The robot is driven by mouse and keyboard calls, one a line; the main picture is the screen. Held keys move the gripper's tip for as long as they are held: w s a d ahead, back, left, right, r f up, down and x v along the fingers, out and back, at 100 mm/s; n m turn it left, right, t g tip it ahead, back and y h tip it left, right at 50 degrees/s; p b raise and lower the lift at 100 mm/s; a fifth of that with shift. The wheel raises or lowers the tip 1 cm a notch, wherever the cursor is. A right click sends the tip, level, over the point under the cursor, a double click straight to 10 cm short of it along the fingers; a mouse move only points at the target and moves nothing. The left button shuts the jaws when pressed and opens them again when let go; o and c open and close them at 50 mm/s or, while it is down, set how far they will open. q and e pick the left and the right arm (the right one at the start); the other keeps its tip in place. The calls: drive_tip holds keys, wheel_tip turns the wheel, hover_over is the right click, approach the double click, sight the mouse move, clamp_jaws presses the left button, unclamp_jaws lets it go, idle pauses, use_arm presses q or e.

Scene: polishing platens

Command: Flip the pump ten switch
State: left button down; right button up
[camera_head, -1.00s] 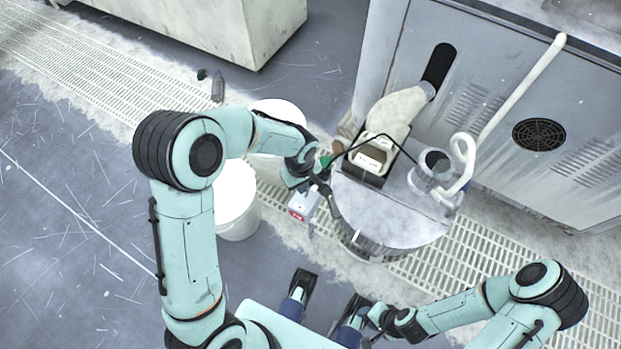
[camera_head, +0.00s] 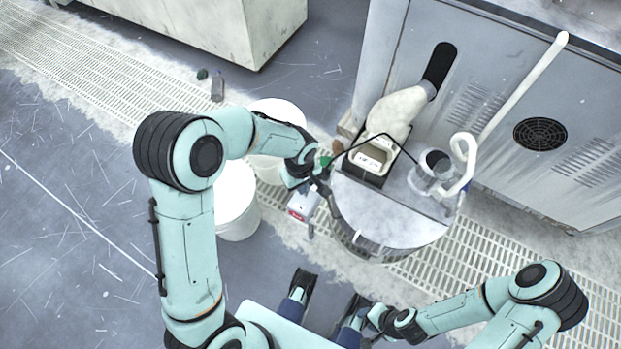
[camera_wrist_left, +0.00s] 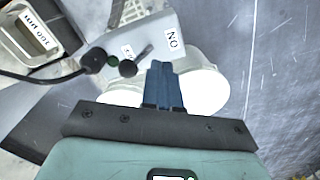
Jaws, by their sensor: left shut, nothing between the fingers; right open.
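The grey switch box (camera_wrist_left: 150,40) hangs at the left rim of the round tank, with an "ON" label and a second, hard-to-read label. A small dark toggle lever (camera_wrist_left: 144,53) stands between the labels. The box also shows in the head view (camera_head: 304,204), with a red mark on its front. My left gripper (camera_wrist_left: 162,68) is shut and empty, its blue fingertips just below the box edge in the wrist view; contact cannot be told. In the head view my left gripper (camera_head: 318,183) is beside the box. My right gripper (camera_head: 372,324) is low in the picture, away from the box.
The round tank (camera_head: 390,225) carries a beige pump unit (camera_head: 371,158) and a white hose (camera_head: 467,160). A black cable (camera_head: 368,142) arches above the tank. White buckets (camera_head: 236,200) stand left of the box. A grey cabinet (camera_head: 490,100) stands behind; open floor lies at left.

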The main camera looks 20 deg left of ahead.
use_arm(q)
drive_tip(key=shift+f+b, duration=1.7)
drive_tip(key=shift+f, duration=0.6)
idle(0.8)
wheel_tip(320, 180, up, 7)
drive_tip(key=p, duration=0.5)
drive_tip(key=shift+r, duration=0.2)
idle(0.5)
